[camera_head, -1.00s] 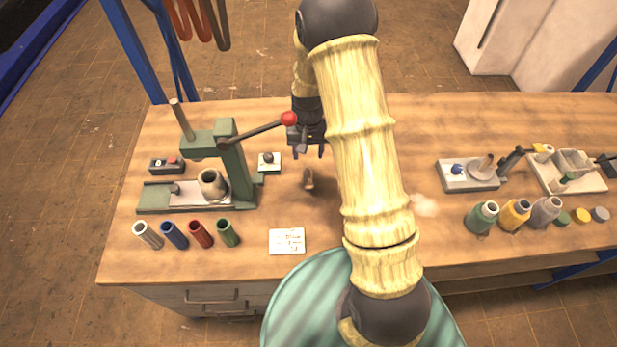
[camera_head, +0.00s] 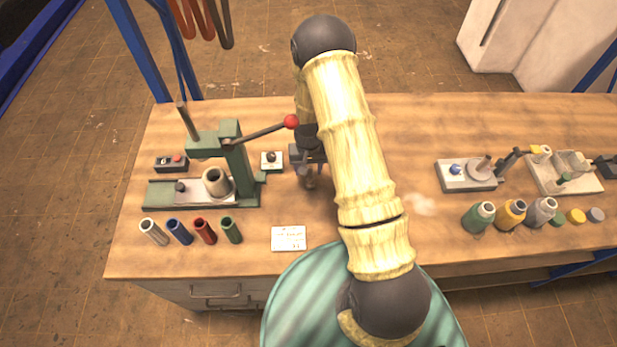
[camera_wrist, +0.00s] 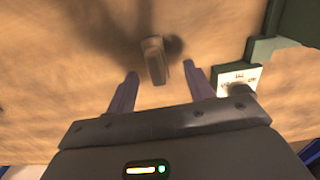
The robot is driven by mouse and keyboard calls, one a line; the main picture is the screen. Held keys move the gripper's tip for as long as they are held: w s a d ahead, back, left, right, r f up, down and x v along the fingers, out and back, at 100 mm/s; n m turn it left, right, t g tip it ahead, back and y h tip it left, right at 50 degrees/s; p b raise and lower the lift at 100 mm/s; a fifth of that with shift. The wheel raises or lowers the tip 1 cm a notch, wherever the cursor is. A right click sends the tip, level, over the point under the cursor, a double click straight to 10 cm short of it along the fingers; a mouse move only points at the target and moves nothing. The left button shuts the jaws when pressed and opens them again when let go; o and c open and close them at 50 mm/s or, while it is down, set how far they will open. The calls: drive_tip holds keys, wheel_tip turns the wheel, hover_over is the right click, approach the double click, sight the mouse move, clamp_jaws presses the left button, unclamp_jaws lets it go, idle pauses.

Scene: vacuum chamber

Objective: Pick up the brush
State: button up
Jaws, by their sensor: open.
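The brush (camera_head: 311,183) is a small brown piece on the wooden bench, right of the green press; my gripper partly hides it in the head view. In the wrist view the brush (camera_wrist: 156,62) shows as a short light-brown block with a dark shadow around its far end. My gripper (camera_head: 308,168) is over the bench at the brush. In the wrist view my gripper (camera_wrist: 160,84) is open, with one purple-grey finger on each side of the brush's near end. The fingers look apart from it; I cannot tell the exact height gap.
The green press (camera_head: 238,170) with a red-knobbed lever (camera_head: 291,121) stands close left of my gripper. A small white block (camera_head: 271,161) lies between them. A white card (camera_head: 289,238) lies nearer the front edge. Bench space right of my arm is clear up to a grey fixture (camera_head: 466,177).

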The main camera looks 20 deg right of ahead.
sight(310, 173)
drive_tip(key=shift+s+d+f+p, duration=0.1)
drive_tip(key=shift+d+f+p, duration=0.1)
drive_tip(key=shift+d+p, duration=0.1)
drive_tip(key=shift+f+p, duration=0.65)
drive_tip(key=shift+f, duration=0.1)
drive_tip(key=shift+f+p, duration=0.65)
drive_tip(key=shift+f, duration=1)
drive_tip(key=c, duration=1.1)
